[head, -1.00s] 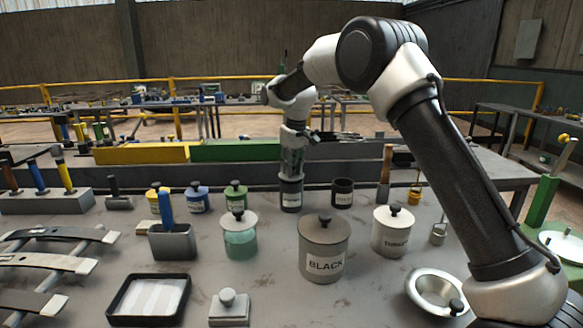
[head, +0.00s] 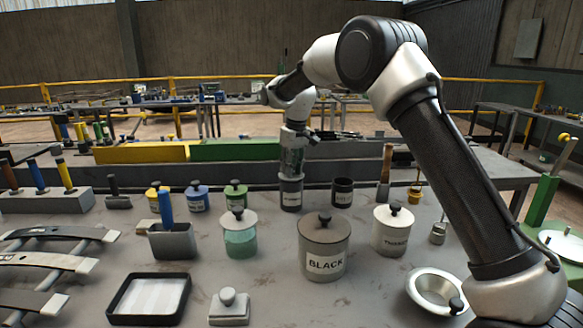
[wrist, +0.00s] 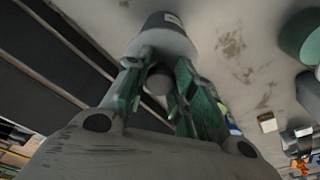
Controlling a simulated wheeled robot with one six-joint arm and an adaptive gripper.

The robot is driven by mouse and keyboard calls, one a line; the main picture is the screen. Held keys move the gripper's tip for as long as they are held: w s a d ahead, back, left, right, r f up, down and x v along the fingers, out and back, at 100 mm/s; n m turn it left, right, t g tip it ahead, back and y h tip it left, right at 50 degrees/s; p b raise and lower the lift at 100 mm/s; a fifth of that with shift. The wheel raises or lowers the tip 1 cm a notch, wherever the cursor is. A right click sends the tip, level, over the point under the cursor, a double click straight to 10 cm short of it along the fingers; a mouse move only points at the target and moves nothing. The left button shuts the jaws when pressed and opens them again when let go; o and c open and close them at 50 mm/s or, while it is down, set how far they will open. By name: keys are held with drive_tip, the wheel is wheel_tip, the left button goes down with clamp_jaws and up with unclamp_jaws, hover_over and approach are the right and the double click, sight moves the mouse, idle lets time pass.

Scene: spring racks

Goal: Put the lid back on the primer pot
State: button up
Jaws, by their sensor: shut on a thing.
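The primer pot (head: 291,196) appears to be the small grey pot at the back middle of the bench; its label is too small to read surely. In the wrist view the pot (wrist: 166,24) shows beyond my fingers. My gripper (head: 291,171) points down right over it. It is shut on the lid's round knob (wrist: 158,78). The grey lid (wrist: 162,45) is at the pot's top, level with the rim as far as I see. Whether it is fully seated or slightly above, I cannot tell.
A dark open pot (head: 342,192) stands close on the right. A green pot (head: 236,195) is on the left. The large BLACK pot (head: 323,246) and a white lidded pot (head: 393,231) stand in front. A mallet (head: 385,175) stands upright further right.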

drive_tip(key=o, duration=1.1)
drive_tip(key=shift+o, duration=0.4)
drive_tip(key=o, duration=0.4)
drive_tip(key=shift+r, duration=3.5)
drive_tip(key=shift+c, duration=0.2)
clamp_jaws()
